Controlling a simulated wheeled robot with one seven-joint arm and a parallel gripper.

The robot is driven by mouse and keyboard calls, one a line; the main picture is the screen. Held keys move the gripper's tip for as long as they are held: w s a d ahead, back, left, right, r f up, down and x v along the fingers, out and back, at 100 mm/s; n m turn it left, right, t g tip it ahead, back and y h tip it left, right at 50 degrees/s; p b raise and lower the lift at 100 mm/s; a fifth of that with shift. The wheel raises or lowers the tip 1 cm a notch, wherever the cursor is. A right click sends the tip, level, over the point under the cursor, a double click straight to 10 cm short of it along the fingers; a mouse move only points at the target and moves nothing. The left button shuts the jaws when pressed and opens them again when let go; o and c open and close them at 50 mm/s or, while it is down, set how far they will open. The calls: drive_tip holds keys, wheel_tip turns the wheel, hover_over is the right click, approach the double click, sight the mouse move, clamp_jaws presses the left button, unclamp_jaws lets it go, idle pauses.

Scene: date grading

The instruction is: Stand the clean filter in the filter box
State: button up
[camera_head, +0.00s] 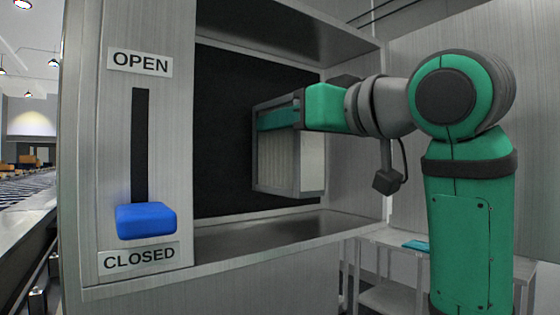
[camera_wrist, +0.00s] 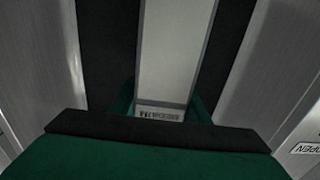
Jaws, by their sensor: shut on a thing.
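The clean filter (camera_head: 292,160), a pale pleated panel in a grey frame, is upright inside the opening of the metal filter box (camera_head: 275,240). My gripper (camera_head: 278,117) is shut on the filter near its top. In the wrist view the filter (camera_wrist: 176,50) runs away between my fingers, with a small printed label near my gripper (camera_wrist: 165,108). Dark space shows on both sides of it there. I cannot tell whether the filter's lower edge touches the box floor.
A blue lever handle (camera_head: 146,220) sits low in its slot, by the CLOSED label (camera_head: 139,258); the OPEN label (camera_head: 140,62) is above. A metal side table (camera_head: 390,240) with a teal item (camera_head: 416,245) stands at the lower right. A conveyor (camera_head: 25,190) is at far left.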

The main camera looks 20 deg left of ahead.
sight(315, 160)
drive_tip(key=shift+w+a+f, duration=0.3)
drive_tip(key=shift+w+f, duration=0.1)
drive_tip(key=shift+f, duration=0.2)
drive_tip(key=shift+w+a+f, duration=0.25)
drive_tip(key=shift+w+f, duration=0.15)
drive_tip(key=shift+f, duration=0.15)
drive_tip(key=shift+w+a+f, duration=0.1)
drive_tip(key=shift+f, duration=0.8)
drive_tip(key=shift+w+a+f, duration=0.1)
drive_tip(key=shift+f, duration=0.75)
drive_tip(key=shift+f, duration=0.15)
drive_tip(key=o, duration=1.2)
drive_tip(key=shift+s+d, duration=0.15)
drive_tip(key=shift+d, duration=0.05)
drive_tip(key=v, duration=1.1)
drive_tip(key=shift+s+d, duration=0.2)
drive_tip(key=shift+s, duration=0.05)
